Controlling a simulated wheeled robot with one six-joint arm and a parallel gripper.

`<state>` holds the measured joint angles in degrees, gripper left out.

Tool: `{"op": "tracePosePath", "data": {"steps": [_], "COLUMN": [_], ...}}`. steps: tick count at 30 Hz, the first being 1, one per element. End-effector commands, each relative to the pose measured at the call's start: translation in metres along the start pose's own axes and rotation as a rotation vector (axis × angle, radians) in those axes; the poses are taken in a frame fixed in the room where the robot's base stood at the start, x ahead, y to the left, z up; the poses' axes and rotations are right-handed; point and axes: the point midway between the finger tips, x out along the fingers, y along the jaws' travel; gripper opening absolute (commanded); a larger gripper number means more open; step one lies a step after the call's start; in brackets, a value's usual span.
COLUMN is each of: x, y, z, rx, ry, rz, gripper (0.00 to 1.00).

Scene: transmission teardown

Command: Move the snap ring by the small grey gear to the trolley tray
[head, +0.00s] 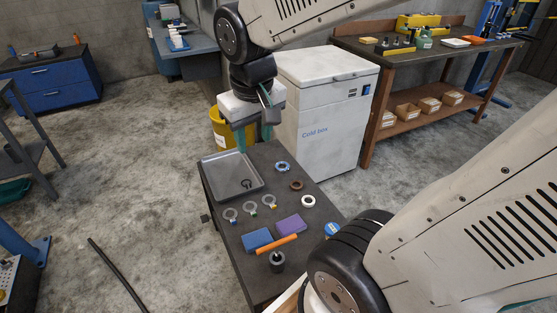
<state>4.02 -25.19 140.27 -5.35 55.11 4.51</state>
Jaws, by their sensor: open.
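A grey metal tray (218,176) lies at the far left of the dark trolley top. A small dark open ring (246,184), which looks like a snap ring, lies in the tray toward its right side. My gripper (256,143) hangs above the far end of the trolley, beyond the ring in the picture. Its two greenish fingers point down and stand apart with nothing visible between them. I cannot make out a small grey gear for certain in this view.
A cold box (325,125) stands behind.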

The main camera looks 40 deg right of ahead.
Motion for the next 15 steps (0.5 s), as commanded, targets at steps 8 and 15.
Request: {"op": "tracePosePath", "data": {"steps": [8,15], "x": [-0.036,-0.04], "y": [-0.02,-0.022], "z": [0.091,0.109], "rx": [-0.078,-0.097], "ry": [-0.044,-0.058], "rz": [-0.068,-0.083], "gripper": [0.43,0.43]}}
